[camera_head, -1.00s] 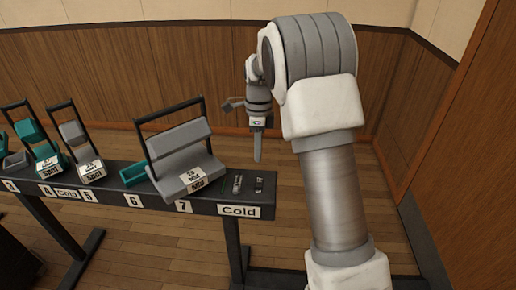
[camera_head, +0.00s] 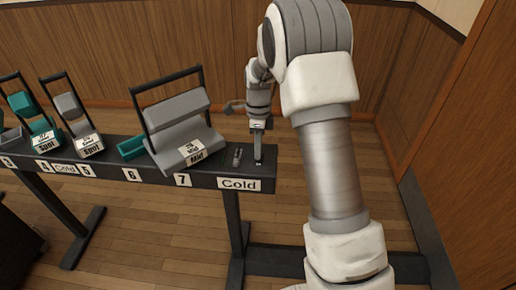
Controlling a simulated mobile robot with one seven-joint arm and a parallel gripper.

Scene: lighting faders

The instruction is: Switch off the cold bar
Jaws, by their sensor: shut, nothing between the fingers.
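A dark bar (camera_head: 262,176) runs across the left half of the view, with a white "Cold" label (camera_head: 239,184) on the front of its right end. On top of that end is a small grey fitting (camera_head: 237,156). My gripper (camera_head: 258,158) points straight down with its fingers together and empty. Its tip is at the top of the bar's right end, just right of the grey fitting, over the spot where a small dark fitting sits. The tip mostly hides that fitting, and I cannot tell whether they touch.
A large grey fader unit (camera_head: 182,125) labelled "Mid" stands left of my gripper. Smaller "Spot" units (camera_head: 78,125) stand further left, and a teal tray (camera_head: 131,148) lies between.

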